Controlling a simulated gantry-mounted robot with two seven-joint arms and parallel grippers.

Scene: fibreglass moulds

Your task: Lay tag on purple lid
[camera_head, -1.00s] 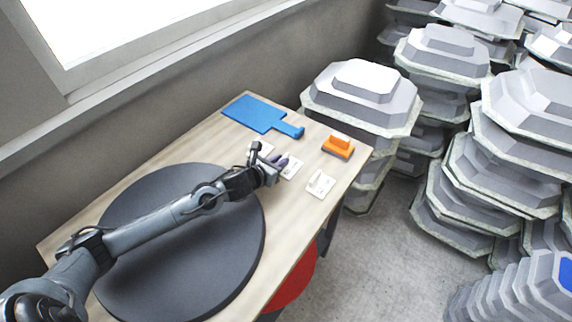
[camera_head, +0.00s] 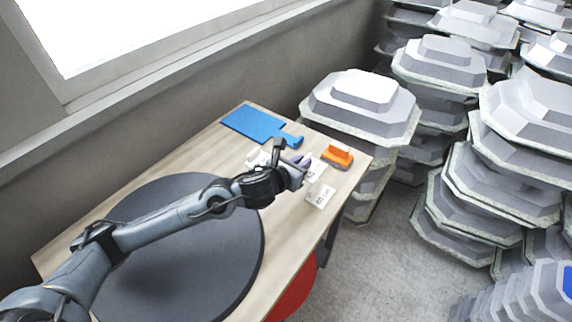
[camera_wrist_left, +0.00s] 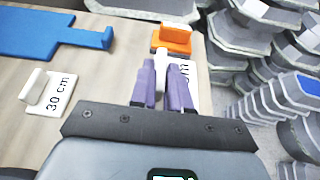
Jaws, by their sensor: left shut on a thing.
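My left gripper (camera_head: 304,166) is over the far right part of the wooden table. Its purple fingers (camera_wrist_left: 162,85) are shut on the upright white grip of a tag (camera_wrist_left: 190,97). The tag's printed white plate shows partly behind the fingers, and also in the head view (camera_head: 317,168). I cannot tell how high it is above the table. A second white tag (camera_head: 320,196) lies nearer the table's right edge. A third tag, marked 30 cm (camera_wrist_left: 48,92), lies to the left of the gripper. I see no purple lid in either view. My right gripper is not in view.
A blue paddle-shaped board (camera_head: 256,122) lies at the table's back edge. A large dark disc (camera_head: 215,255) covers the near table. Stacked grey moulds (camera_head: 360,110) stand beyond the table's right end.

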